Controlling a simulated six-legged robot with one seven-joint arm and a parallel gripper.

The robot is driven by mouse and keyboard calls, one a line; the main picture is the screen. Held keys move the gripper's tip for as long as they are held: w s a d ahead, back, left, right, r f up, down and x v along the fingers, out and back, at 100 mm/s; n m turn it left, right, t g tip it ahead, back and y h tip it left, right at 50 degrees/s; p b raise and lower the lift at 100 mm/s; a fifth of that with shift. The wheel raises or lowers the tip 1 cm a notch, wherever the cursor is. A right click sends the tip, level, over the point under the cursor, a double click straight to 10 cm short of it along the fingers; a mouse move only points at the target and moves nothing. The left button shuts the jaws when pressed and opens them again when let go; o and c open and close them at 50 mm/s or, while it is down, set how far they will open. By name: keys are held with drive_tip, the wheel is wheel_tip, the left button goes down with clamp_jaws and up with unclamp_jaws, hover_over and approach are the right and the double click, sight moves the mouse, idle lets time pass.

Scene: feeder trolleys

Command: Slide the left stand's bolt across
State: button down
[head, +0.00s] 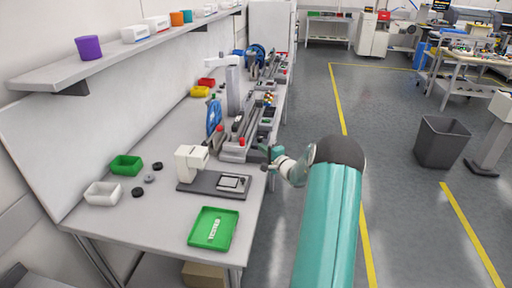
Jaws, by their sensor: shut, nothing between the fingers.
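My gripper (267,158) is at the end of my teal arm, small in the head view, at the right edge of the long grey bench. It is shut and empty. Its tips are close to the front end of a grey rail-like stand (236,152) on the bench; I cannot tell whether they touch it. Another similar stand (270,75) is farther back along the bench. No bolt can be made out on either one at this size, and I cannot tell which is the left stand.
A white device on a dark base (206,184) and a green tray (213,230) are on the near bench (163,218). Blue reels (214,117) stand beside the rails. A shelf (130,52) overhangs the bench's left side. The floor right of my arm is open up to a grey bin (440,143).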

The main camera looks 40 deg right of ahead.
drive_tip(key=s, duration=0.7)
drive_tip(key=shift+a, duration=0.25)
